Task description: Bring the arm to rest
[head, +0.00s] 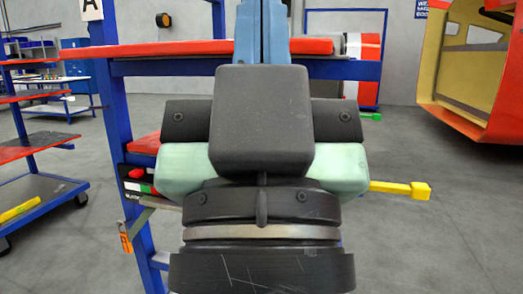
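My own arm fills the middle of the head view, close to the camera, with dark grey, pale green and black ringed parts. I cannot make out my gripper or its fingers. Behind the arm stands a blue rack (113,150) with a red upper shelf (190,49) and a sign with the letter A at its top left. The arm hides the middle of the rack. I cannot tell whether the arm touches it.
A yellow bar (400,188) sticks out right of my arm. A red and yellow nosecone shell (480,75) stands at right. At left are a blue trolley with red shelves (40,145) and a workbench (70,80). Grey floor (440,240) is clear at lower right.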

